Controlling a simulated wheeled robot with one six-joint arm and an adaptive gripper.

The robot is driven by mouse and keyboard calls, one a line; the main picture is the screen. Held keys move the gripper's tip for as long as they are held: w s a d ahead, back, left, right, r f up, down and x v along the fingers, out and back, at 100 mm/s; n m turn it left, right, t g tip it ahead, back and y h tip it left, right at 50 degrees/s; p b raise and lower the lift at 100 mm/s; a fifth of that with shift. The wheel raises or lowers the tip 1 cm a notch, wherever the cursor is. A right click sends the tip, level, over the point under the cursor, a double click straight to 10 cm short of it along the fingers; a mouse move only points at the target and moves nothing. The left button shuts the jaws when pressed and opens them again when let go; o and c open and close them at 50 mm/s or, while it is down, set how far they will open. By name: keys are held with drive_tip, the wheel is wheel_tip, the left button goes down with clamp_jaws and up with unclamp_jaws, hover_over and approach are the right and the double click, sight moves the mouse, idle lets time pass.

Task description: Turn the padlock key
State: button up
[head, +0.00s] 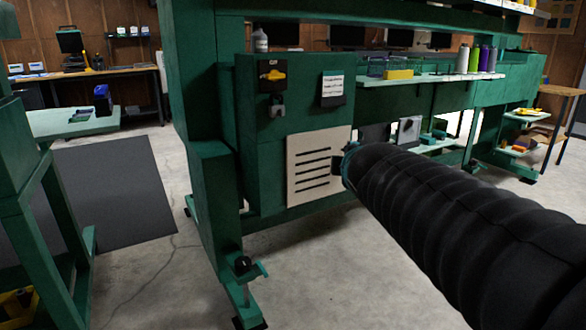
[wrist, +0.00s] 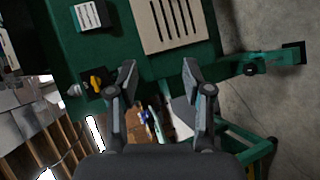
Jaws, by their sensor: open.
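I cannot make out a key. My gripper (wrist: 159,72) is open and empty, its two fingers apart. The padlock lies to the left of the fingers in the wrist view, outside the gap. In the head view my black-sleeved arm hides most of the gripper.
A slotted cream panel (head: 317,165) and a white label on a black holder (head: 333,89) sit on the cabinet front. A green post (head: 217,190) and foot stand at the left. Bare concrete floor lies in front.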

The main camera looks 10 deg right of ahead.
drive_tip(key=shift+s+a+f+m+g, duration=0.1)
drive_tip(key=shift+s+f+m+g, duration=0.15)
drive_tip(key=shift+s+f+m, duration=0.25)
drive_tip(key=shift+s+a+f+m+g, duration=0.1)
drive_tip(key=shift+s+f+m+g, duration=0.2)
drive_tip(key=shift+s+m, duration=0.3)
drive_tip(key=s+f+m+g, duration=0.4)
drive_tip(key=s+f+m, duration=0.2)
drive_tip(key=f+m, duration=0.15)
drive_tip(key=s+a+f+m+g+y+p, duration=0.1)
drive_tip(key=s+a+f+m, duration=0.1)
drive_tip(key=s, duration=0.5)
drive_tip(key=s+a+f+m+g+y+p, duration=0.1)
drive_tip(key=s+a+f+m+g+y, duration=0.1)
drive_tip(key=s+a+f, duration=0.2)
drive_tip(key=s+a, duration=0.1)
drive_tip(key=s, duration=0.2)
drive_tip(key=shift+s+a+f+m+p, duration=0.25)
drive_tip(key=shift+a+m+p, duration=0.1)
drive_tip(key=shift+a+p, duration=0.05)
